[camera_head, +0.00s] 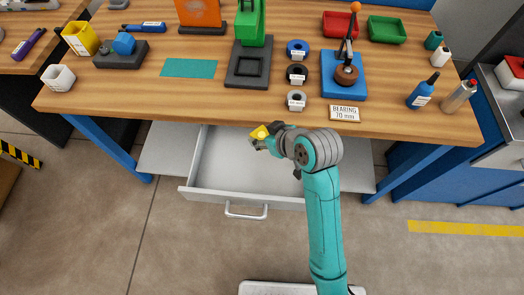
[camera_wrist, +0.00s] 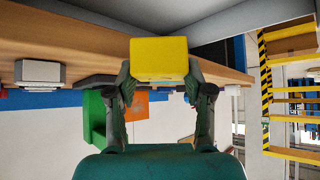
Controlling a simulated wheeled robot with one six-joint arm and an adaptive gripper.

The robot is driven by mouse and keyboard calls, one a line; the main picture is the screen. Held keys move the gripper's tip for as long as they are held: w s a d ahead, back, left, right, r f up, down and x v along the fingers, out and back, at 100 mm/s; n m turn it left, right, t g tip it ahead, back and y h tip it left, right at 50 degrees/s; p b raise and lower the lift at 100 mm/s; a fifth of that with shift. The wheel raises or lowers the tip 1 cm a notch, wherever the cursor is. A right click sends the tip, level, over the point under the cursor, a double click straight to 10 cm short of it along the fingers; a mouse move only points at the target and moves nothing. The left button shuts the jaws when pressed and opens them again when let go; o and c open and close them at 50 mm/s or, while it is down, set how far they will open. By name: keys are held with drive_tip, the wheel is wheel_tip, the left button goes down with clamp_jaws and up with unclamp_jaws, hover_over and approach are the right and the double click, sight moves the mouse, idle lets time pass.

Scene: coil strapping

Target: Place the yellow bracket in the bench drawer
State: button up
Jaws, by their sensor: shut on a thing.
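The yellow bracket (camera_head: 259,132) is held at the tip of my gripper (camera_head: 263,140). In the wrist view the bracket (camera_wrist: 159,58) shows as a yellow block between the two fingers of my gripper (camera_wrist: 159,76), which are shut on it from both sides. The bench drawer (camera_head: 230,170) is pulled open below the bench front. Its visible floor is bare, and my arm hides its right part. In the head view, the bracket appears over the drawer's back part, near the bench edge. Its exact height above the drawer is hard to tell.
The wooden bench top (camera_head: 210,110) lies just behind my gripper. On it stand a green press (camera_head: 250,40), several bearing rings, a blue fixture (camera_head: 343,80) and a "BEARING 70 mm" sign (camera_head: 344,113). The drawer's handle (camera_head: 246,212) faces me. Open floor lies to the left.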

wheel_tip(320, 180, down, 12)
drive_tip(key=shift+w+r, duration=0.1)
drive_tip(key=shift+w+a, duration=1.25)
drive_tip(key=shift+w+a+f, duration=0.1)
drive_tip(key=shift+w+f, duration=0.05)
drive_tip(key=shift+f, duration=0.45)
drive_tip(key=o, duration=1.4)
drive_tip(key=shift+f, duration=0.15)
drive_tip(key=shift+o, duration=0.2)
